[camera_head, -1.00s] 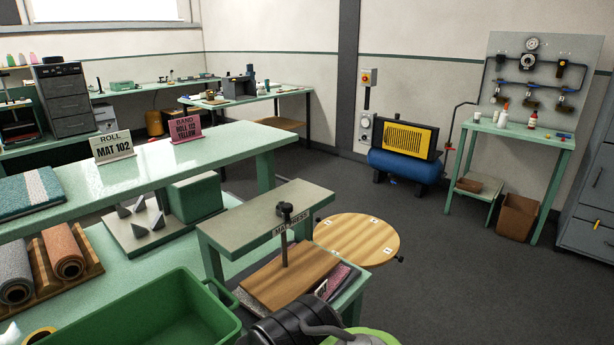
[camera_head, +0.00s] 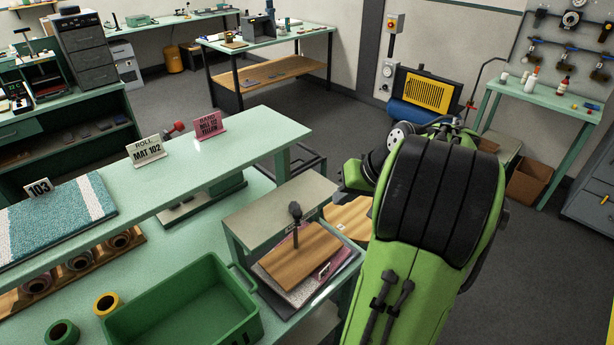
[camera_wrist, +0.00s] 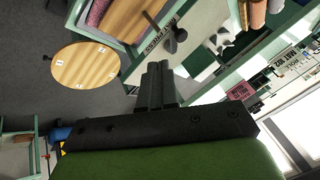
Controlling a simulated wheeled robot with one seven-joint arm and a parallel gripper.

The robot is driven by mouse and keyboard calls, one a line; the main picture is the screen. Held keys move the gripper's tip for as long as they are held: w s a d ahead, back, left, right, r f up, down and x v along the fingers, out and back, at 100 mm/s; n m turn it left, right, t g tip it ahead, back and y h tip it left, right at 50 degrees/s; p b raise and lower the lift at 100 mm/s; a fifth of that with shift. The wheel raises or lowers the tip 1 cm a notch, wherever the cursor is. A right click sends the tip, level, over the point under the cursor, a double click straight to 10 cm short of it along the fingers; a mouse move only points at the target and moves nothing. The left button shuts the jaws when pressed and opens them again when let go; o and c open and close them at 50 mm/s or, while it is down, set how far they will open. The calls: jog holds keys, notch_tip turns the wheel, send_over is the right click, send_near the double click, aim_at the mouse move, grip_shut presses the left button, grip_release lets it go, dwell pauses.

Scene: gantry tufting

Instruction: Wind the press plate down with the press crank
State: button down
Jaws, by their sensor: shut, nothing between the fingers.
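The mat press has a grey-topped bridge (camera_head: 270,212). A dark press crank (camera_head: 295,212) with a round knob stands upright at the bridge's front edge. Below it the wooden press plate (camera_head: 300,256) lies over a stack of mats (camera_head: 305,290); I cannot tell whether it touches them. In the wrist view the crank (camera_wrist: 176,37) and plate (camera_wrist: 127,18) appear beyond my fingers. My gripper (camera_wrist: 158,72) is shut and empty, apart from the crank.
A green bin (camera_head: 185,305) stands on the bench left of the press. A raised shelf (camera_head: 180,180) with sign cards runs behind it. A round wooden table (camera_wrist: 88,66) is beside the press. Open floor lies further back.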

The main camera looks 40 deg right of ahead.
aim_at(296, 211)
jog(key=w+a+r+x, duration=0.1)
jog(key=x, duration=1)
jog(key=shift+w, duration=0.15)
jog(key=shift+w+a+m+t+h+b, duration=0.1)
jog(key=shift+a+m+t+h+b, duration=0.2)
jog(key=shift+a+m+b, duration=0.25)
